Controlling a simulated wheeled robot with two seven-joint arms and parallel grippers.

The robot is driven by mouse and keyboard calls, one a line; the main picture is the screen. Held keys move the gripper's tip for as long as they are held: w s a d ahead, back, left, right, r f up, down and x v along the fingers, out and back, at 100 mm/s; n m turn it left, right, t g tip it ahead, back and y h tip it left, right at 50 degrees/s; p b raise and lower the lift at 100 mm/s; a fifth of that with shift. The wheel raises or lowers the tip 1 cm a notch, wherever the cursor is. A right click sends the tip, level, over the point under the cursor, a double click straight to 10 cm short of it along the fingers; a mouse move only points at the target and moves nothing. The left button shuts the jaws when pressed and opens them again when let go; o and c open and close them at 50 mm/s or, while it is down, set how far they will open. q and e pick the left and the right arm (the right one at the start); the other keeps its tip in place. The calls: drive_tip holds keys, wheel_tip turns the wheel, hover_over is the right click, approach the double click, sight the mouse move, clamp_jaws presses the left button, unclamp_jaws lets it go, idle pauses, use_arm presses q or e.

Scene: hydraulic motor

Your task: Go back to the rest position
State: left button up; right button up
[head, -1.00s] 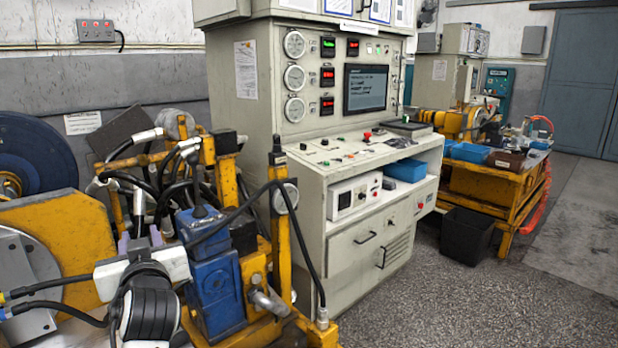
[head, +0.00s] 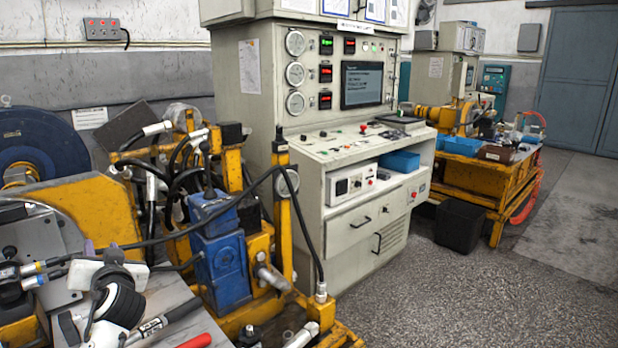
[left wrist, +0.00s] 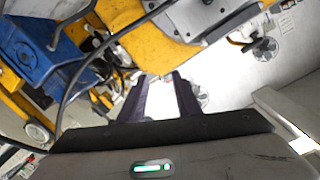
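My left gripper (head: 102,251) is at the lower left of the head view, with its purple fingertips pointing up. In the left wrist view its two dark purple fingers (left wrist: 160,100) stand apart, with bright empty space between them. It holds nothing. It is left of the blue hydraulic block (head: 220,268) on the yellow machine frame, apart from it. The blue block also shows at the upper left of the left wrist view (left wrist: 38,45). My right gripper is not seen.
A black hose crosses above my left gripper. A grey work surface (head: 178,292) with a red-handled tool (head: 196,341) lies beside it. The beige control console (head: 262,110) stands centrally. A black bin (head: 460,226) stands by the yellow bench.

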use_arm(q)
drive_tip(key=a+g+y, duration=0.1)
drive_tip(key=a, duration=0.6)
drive_tip(key=w+d+f+m+t+h, duration=0.2)
drive_tip(key=w+d+h, duration=0.1)
drive_tip(key=d+h, duration=0.3)
drive_tip(key=w+d+f+m+t+h, duration=0.1)
drive_tip(key=w+d+m+t+h, duration=0.25)
drive_tip(key=d, duration=0.45)
drive_tip(key=s+d+f+g+h, duration=0.1)
drive_tip(key=s+d+f+g, duration=0.15)
drive_tip(key=s+f, duration=0.4)
drive_tip(key=s+d+f+g+h, duration=0.1)
drive_tip(key=s+d+f+h, duration=0.2)
drive_tip(key=f, duration=0.6)
drive_tip(key=s+d+f+g, duration=0.1)
drive_tip(key=s+d+f, duration=0.4)
drive_tip(key=s, duration=0.6)
drive_tip(key=s+d+f+g, duration=0.2)
drive_tip(key=s+d+f, duration=0.2)
drive_tip(key=s+f, duration=0.3)
drive_tip(key=s+d+f+g, duration=0.2)
drive_tip(key=s+d+f, duration=0.3)
drive_tip(key=s, duration=1.2)
drive_tip(key=shift+s+d+f+n+h, duration=0.15)
drive_tip(key=shift+d+f+n+h, duration=0.25)
drive_tip(key=shift+f, duration=0.35)
drive_tip(key=shift+a, duration=0.15)
